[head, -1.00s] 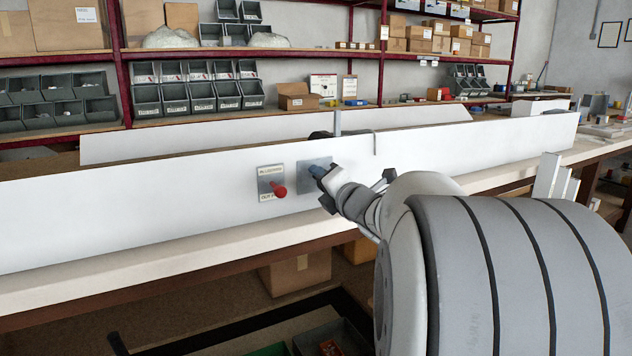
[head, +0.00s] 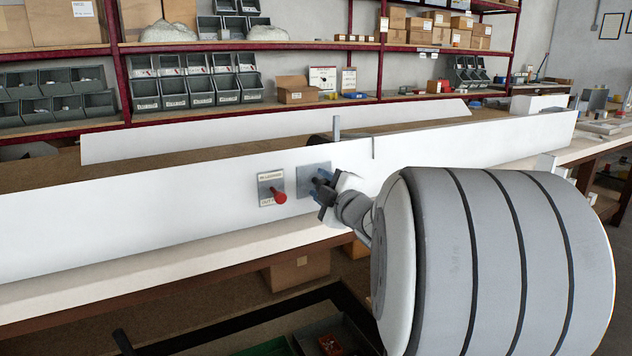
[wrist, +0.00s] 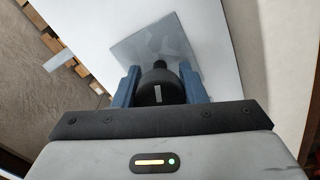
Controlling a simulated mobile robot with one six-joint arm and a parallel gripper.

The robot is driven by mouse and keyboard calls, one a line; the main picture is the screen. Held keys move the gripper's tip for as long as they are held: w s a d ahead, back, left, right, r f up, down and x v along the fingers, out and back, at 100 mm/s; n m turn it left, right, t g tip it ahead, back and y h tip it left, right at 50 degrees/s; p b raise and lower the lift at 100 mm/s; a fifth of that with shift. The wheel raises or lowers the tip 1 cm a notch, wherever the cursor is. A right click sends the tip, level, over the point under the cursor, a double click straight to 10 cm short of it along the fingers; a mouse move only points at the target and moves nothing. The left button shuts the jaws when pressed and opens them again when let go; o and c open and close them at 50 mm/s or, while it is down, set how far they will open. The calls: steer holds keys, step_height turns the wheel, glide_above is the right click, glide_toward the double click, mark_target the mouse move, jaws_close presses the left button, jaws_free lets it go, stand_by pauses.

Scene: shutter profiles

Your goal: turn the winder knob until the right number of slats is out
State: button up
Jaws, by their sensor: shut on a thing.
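The winder knob (wrist: 160,86) is a dark round knob with a small pale mark, on a grey square plate (wrist: 131,45) fixed to the long white panel (head: 120,200). My gripper (wrist: 162,84) is shut on the knob, one blue finger on each side. In the head view my gripper (head: 322,186) reaches the grey plate from the right and mostly hides the knob. Left of it, a labelled plate (head: 271,187) carries a red-handled lever (head: 278,196). A grey upright piece (head: 337,124) stands behind the panel's top edge. I cannot make out any slats or count them.
A second white board (head: 220,135) runs behind the front panel. Shelves with grey bins (head: 201,88) and cardboard boxes (head: 296,89) line the back wall. The pale bench edge (head: 190,260) runs below the panel.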

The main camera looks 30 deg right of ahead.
steer(key=m+p, duration=0.2)
steer(key=m, duration=0.2)
steer(key=shift+m, duration=0.4)
steer(key=m+p, duration=0.2)
steer(key=m, duration=0.1)
steer(key=shift+m, duration=0.3)
steer(key=m+p, duration=0.3)
steer(key=m, duration=0.1)
steer(key=m+p, duration=0.2)
steer(key=m, duration=0.3)
steer(key=m+p, duration=0.2)
steer(key=m, duration=0.1)
steer(key=shift+m, duration=0.3)
steer(key=m+p, duration=0.2)
steer(key=m, duration=0.2)
steer(key=shift+m+p, duration=0.3)
steer(key=shift+p, duration=0.05)
steer(key=m+p, duration=0.2)
steer(key=m, duration=0.2)
steer(key=shift+m+p, duration=0.75)
steer(key=shift+m, duration=0.95)
